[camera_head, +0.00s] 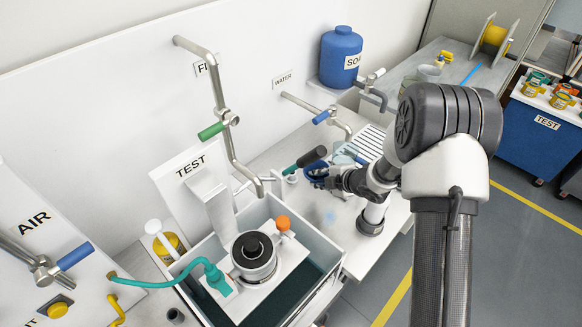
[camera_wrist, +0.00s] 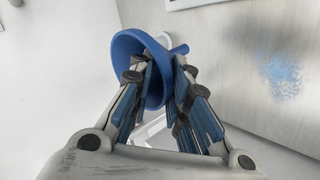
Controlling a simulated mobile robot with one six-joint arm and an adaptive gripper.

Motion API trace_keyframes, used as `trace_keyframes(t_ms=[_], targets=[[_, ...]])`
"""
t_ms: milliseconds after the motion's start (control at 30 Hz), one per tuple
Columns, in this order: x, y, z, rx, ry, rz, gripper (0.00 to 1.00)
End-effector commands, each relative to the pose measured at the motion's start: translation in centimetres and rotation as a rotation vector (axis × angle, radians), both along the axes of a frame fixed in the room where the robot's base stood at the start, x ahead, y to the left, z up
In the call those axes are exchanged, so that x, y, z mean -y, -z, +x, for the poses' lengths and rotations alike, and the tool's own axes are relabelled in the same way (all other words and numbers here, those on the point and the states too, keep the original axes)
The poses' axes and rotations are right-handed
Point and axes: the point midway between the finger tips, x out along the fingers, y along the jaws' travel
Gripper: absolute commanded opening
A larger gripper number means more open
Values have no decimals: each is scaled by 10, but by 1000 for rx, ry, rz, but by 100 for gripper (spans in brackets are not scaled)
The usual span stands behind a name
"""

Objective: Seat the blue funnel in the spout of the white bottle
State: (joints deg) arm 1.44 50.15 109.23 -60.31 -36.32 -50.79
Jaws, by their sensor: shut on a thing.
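The blue funnel (camera_wrist: 128,43) is between the fingers of my gripper (camera_wrist: 160,75) in the wrist view, its wide rim tilted toward the camera. My gripper is shut on it. In the head view, the funnel (camera_head: 317,175) shows small and dark blue at the tip of my gripper (camera_head: 328,178), above the counter right of the sink. A small white rounded part (camera_wrist: 164,39) shows just behind the funnel in the wrist view; I cannot tell whether it is the white bottle or whether the funnel touches it. No white bottle with an open spout is clearly visible.
A green-and-black handled tool (camera_head: 305,159) is just left of my gripper. A sink (camera_head: 325,245) holding a machine part lies in front left. Taps, including the water tap (camera_head: 318,112), reach out from the wall. A pale blue smear (camera_wrist: 283,75) marks the counter.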

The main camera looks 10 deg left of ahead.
Motion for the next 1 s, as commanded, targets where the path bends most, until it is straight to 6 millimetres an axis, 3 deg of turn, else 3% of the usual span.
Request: trace_keyframes(t_ms=[600, 1000], targets=[[39, 0, -30, 0, 1, -1, 0], [44, 1, -35, -4, 1, 0, 0]])
